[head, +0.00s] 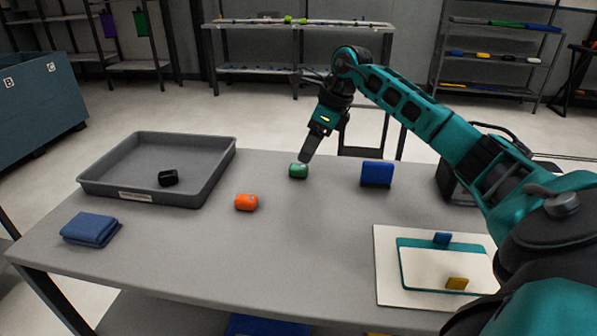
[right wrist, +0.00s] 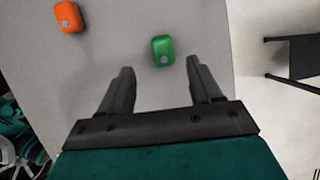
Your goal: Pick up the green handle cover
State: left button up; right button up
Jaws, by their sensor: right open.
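The green handle cover (head: 298,171) lies on the grey table near its far edge. It also shows in the right wrist view (right wrist: 163,50), just beyond and between the fingertips. My right gripper (head: 305,156) is right at the green cover in the head view, its fingers pointing down. In the right wrist view the right gripper (right wrist: 160,72) is open with two spread dark fingers and nothing between them. My left gripper is not in view.
An orange cover (head: 246,202) lies left of the green one. A blue block (head: 377,174) stands to the right. A folded blue cloth (head: 91,229) and a white board (head: 388,262) lie nearer.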

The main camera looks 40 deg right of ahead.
aim_at(299, 165)
jog(key=x, duration=0.6)
jog(key=shift+w+d+r, duration=0.1)
jog(key=shift+w+d, duration=0.05)
jog(key=shift+w, duration=0.05)
jog(key=c, duration=1.1)
jog(key=shift+r, duration=0.1)
